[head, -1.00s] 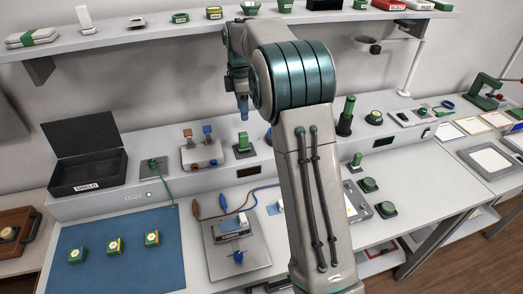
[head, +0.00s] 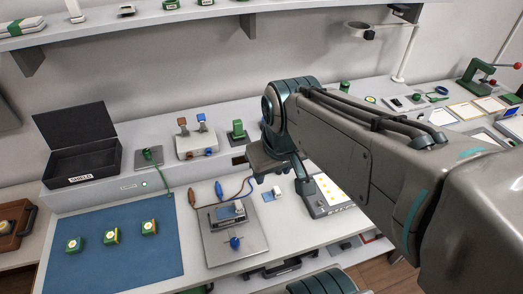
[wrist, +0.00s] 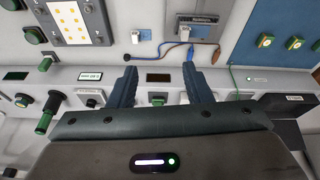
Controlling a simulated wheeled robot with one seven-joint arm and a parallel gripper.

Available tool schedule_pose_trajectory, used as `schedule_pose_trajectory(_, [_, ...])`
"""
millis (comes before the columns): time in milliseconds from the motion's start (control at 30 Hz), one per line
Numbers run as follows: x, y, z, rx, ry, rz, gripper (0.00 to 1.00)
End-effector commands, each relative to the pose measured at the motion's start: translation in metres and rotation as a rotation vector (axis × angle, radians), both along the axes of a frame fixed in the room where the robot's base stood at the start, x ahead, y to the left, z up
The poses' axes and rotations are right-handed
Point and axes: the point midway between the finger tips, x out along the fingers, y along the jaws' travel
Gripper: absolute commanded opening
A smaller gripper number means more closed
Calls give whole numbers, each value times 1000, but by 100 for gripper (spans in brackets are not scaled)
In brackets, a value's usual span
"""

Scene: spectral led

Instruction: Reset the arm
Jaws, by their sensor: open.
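My gripper (head: 282,180) hangs over the middle of the bench in the head view, its fingers spread and nothing between them. In the wrist view its two blue fingers (wrist: 160,82) stand well apart, with the bench below them. My arm reaches in from the right side of the head view and hides part of the bench's right half.
A blue mat (head: 110,265) with several green-and-yellow blocks lies at left. An open black box (head: 85,160) stands behind it. A grey plate fixture (head: 236,250) with cables lies just left of my gripper, and a white panel (head: 330,194) just right.

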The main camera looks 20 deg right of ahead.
Motion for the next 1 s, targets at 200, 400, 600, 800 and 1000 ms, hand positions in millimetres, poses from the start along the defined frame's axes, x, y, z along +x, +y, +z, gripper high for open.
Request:
schedule_pose_trajectory(200, [-23,1,-14,29,-20,-101,45])
schedule_pose_trajectory(400, [-23,1,-14,31,-21,-106,45])
schedule_pose_trajectory(600, [-23,1,-14,30,-20,-105,45])
schedule_pose_trajectory(800, [-23,1,-14,30,-20,-105,45])
schedule_pose_trajectory(1000, [-23,1,-14,30,-20,-105,45])
